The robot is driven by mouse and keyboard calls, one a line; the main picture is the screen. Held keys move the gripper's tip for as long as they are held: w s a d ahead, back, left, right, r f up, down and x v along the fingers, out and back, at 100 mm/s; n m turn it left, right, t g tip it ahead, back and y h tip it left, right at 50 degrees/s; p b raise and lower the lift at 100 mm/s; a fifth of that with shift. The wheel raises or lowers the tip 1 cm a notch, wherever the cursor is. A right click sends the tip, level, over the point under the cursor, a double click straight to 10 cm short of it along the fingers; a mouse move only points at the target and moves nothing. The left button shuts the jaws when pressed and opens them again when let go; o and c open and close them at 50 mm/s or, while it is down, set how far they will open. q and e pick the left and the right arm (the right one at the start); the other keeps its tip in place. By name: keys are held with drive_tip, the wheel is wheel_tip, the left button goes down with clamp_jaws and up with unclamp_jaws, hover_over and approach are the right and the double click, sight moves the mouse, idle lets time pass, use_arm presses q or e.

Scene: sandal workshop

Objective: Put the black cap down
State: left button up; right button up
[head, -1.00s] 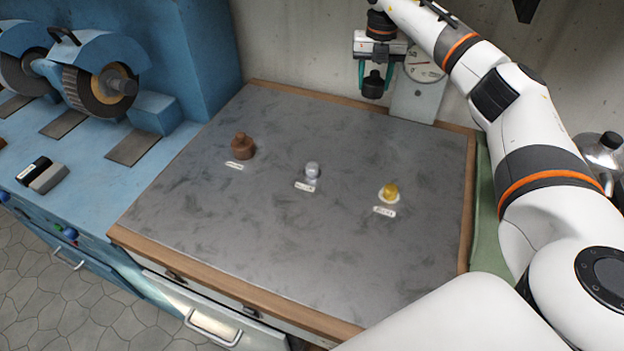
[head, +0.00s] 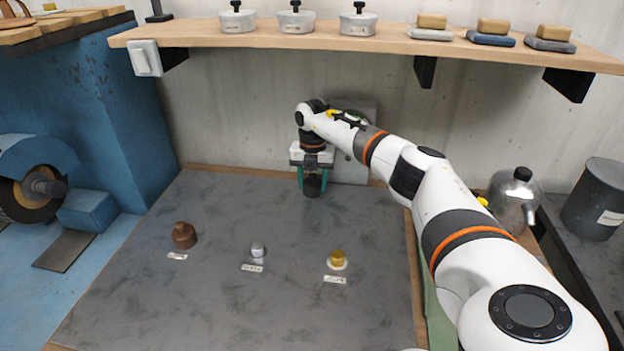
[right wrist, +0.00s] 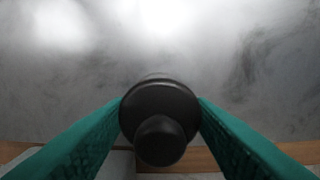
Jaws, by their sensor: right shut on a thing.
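The black cap (head: 313,187) hangs between the fingers of my right gripper (head: 313,180), near the back edge of the grey bench top (head: 215,215). In the right wrist view the black cap (right wrist: 158,110) is gripped between two green fingers, its round knob towards the camera. Bench surface shows beyond it. I cannot tell whether the cap touches the bench. My left gripper is out of view.
A brown knobbed piece (head: 184,235), a small silver piece (head: 257,250) and a yellow piece (head: 337,259) stand on the bench, each by a label. A grey dial device (head: 352,125) stands behind my right gripper. A wooden shelf (head: 380,45) runs above.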

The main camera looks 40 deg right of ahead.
sight(312, 175)
drive_tip(key=shift+f, duration=0.15)
drive_tip(key=o, duration=1)
drive_tip(key=shift+c, duration=0.2)
wheel_tip(312, 175, up, 12)
drive_tip(key=b, duration=0.1)
drive_tip(key=shift+r+b, duration=0.2)
drive_tip(key=shift+b, duration=0.2)
